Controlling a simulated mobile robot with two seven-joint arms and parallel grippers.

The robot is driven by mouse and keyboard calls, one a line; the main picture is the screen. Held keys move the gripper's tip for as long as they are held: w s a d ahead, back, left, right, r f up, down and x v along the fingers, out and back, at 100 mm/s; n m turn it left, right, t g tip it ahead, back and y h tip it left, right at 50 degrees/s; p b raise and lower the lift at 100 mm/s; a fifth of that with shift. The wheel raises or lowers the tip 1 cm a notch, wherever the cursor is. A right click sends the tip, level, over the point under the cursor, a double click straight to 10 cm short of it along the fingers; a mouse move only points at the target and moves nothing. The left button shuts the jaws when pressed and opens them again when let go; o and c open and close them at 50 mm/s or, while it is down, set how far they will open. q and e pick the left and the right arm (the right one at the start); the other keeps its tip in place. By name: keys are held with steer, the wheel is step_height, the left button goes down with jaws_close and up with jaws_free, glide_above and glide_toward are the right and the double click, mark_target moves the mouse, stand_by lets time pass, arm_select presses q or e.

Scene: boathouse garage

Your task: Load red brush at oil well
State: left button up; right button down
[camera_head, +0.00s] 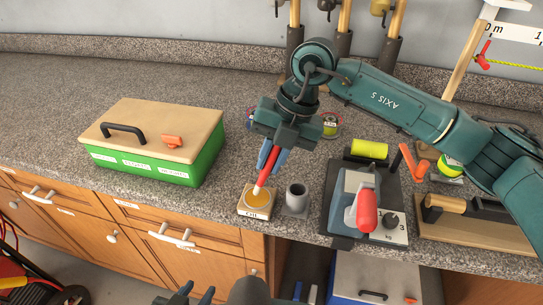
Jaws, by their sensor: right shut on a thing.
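The red brush (267,169) has a red handle and a pale tip. My right gripper (269,156) is shut on its handle and holds it tilted, tip down. The oil well (256,213) is a small pale block with a labelled front and a round amber pool on top, near the counter's front edge. The brush tip is at the pool's far edge in the picture; I cannot tell whether it touches the oil.
A grey cup (296,198) stands just right of the well. A dark tray with a grey machine and red handle (367,209) is further right. A green box with a wooden lid (152,130) stands left. The counter behind the box is clear.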

steer(key=shift+f+b, duration=0.6)
steer(key=shift+f, duration=0.1)
stand_by(1.5)
steer(key=shift+r, duration=0.15)
steer(key=shift+r+p, duration=2.15)
steer(key=shift+r, duration=1.35)
steer(key=shift+f, duration=0.1)
